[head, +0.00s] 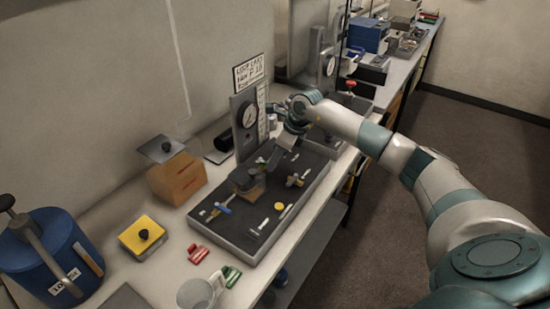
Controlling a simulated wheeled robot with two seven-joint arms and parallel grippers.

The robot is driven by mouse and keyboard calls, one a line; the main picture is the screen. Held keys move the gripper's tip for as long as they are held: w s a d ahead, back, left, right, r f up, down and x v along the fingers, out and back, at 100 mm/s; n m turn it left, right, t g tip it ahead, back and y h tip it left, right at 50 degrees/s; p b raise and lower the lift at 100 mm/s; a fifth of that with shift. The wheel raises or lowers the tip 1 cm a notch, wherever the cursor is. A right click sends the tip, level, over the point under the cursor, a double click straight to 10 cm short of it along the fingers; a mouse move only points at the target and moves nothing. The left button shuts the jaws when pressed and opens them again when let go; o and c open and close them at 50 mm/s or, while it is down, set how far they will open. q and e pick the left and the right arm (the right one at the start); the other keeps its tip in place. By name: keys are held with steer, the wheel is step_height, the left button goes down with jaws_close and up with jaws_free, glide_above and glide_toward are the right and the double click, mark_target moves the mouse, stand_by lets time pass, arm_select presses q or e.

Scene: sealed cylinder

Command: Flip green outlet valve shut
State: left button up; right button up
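My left gripper is out of view.
A blue cylinder (52,255), a yellow block (142,237) and a brown box (177,178) stand at left. Red pieces (198,254), green pieces (232,277) and a clear cup (195,294) are near the front edge. A second gauge stand (328,65) is behind.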

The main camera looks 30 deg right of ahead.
jaws_close()
steer(key=shift+a, duration=0.1)
steer(key=shift+s+a+m+h+b, duration=0.15)
steer(key=shift+m+b, duration=0.15)
steer(key=shift+m, duration=0.2)
steer(key=shift+s+a+m+h+b, duration=0.15)
steer(key=shift+m+b, duration=0.15)
steer(key=shift+m, duration=0.2)
steer(key=shift+a+m, duration=0.1)
steer(key=shift+m, duration=0.3)
steer(key=shift+t, duration=0.3)
